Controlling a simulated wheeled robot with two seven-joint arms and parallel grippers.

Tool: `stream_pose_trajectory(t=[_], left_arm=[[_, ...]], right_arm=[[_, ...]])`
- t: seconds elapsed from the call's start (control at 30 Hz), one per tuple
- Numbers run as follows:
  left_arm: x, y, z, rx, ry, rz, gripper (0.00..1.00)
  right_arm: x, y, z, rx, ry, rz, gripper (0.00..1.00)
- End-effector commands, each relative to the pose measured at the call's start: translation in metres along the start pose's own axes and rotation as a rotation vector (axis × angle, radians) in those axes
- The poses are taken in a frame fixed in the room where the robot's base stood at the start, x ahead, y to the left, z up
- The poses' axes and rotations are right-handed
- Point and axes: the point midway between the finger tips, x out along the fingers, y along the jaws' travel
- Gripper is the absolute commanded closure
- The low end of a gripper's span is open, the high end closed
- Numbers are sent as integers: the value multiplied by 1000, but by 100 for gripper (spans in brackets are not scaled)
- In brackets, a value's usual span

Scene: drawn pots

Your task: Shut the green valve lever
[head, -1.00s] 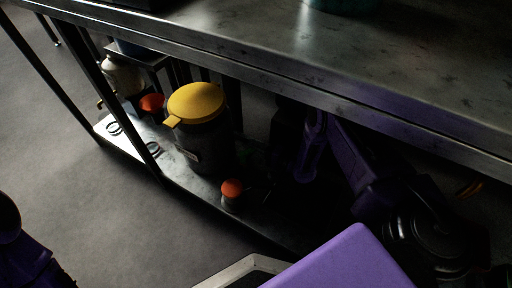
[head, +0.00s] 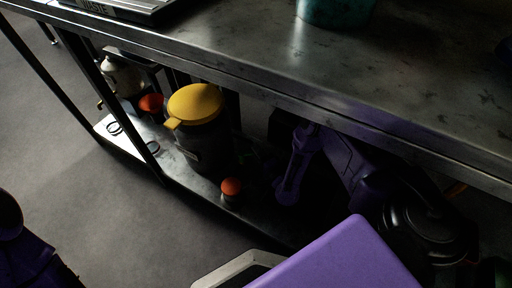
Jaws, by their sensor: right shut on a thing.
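My right arm reaches under the metal table, and its gripper (head: 264,160) is in deep shadow above the lower shelf, right of the yellow-lidded pot. The gripper is shut on what appears to be the green valve lever (head: 247,153), of which only a faint green trace shows. The lever's angle and the valve body are hidden in the dark. My left gripper is out of view; only a purple part of my left arm shows at the bottom left.
A dark pot with a yellow lid (head: 196,101) stands on the lower shelf (head: 185,180). A small orange-topped container (head: 231,188) stands in front, another (head: 151,103) behind left, near a pale vessel (head: 122,75). The tabletop edge (head: 290,85) overhangs my right arm. A teal pot (head: 335,10) is on top.

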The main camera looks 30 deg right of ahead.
Motion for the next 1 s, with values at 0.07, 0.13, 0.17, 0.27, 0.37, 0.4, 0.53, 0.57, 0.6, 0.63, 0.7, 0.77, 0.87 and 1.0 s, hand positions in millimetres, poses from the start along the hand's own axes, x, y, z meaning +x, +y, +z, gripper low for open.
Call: stream_pose_trajectory(t=[0.07,0.13,0.17,0.27,0.37,0.4,0.53,0.57,0.6,0.63,0.7,0.77,0.87,1.0], left_arm=[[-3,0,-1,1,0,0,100],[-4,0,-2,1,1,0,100],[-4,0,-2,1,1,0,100],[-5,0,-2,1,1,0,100],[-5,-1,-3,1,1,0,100],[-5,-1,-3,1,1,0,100],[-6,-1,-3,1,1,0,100],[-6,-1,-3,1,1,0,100],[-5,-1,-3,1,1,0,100],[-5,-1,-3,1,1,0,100],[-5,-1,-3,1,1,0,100],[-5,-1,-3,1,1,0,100],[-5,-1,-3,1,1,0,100],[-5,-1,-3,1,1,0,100]], right_arm=[[-4,0,1,1,46,3,100],[-5,0,2,0,80,3,100],[-6,0,2,0,94,3,100],[-8,0,3,0,130,3,100],[-9,1,3,0,154,2,100],[-9,1,3,-1,160,3,100],[-10,1,4,-1,172,3,100],[-10,1,4,-1,173,2,100],[-10,1,4,-1,174,2,100],[-10,1,4,-1,174,2,100],[-10,1,4,-1,174,2,100],[-10,1,4,-1,174,2,100],[-10,1,4,-1,173,2,100],[-9,1,4,-1,172,2,60]])
